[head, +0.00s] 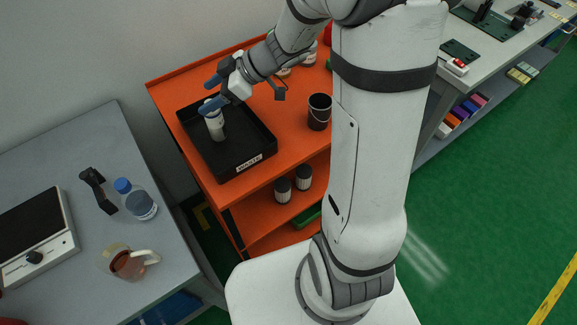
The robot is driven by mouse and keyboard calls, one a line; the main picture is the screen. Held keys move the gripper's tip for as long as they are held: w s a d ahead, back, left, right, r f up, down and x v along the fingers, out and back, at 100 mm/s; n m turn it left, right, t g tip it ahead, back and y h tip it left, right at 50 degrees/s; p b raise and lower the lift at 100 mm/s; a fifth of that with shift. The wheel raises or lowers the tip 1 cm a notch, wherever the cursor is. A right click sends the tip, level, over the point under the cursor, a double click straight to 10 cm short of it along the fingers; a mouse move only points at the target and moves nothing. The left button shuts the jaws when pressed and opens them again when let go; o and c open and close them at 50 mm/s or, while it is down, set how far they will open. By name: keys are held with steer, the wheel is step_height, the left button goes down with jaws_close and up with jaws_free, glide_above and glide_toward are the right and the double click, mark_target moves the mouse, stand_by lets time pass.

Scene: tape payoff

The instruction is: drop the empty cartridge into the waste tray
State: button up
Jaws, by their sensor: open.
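The black waste tray (240,165), with a white "WASTE" label on its front wall, sits on the left part of the orange cart. A white cartridge (215,128) stands roughly upright inside it, towards the tray's middle left. My gripper (211,94) is open above the tray, its blue-tipped fingers apart. The nearer finger overlaps the top of the cartridge in the picture. I cannot tell whether it touches the cartridge. The cartridge's top is partly hidden by that finger.
A black cup (319,112) stands right of the tray on the orange cart (285,140). Some containers behind are partly hidden by my arm. A grey table at left holds a blue-capped bottle (137,200), a pitcher (128,262) and a black handheld tool (97,190).

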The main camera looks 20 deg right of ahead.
steer(key=b+v, duration=0.1)
steer(key=v, duration=0.5)
steer(key=shift+d+r, duration=0.2)
steer(key=shift+d, duration=0.05)
steer(key=shift+s, duration=0.1)
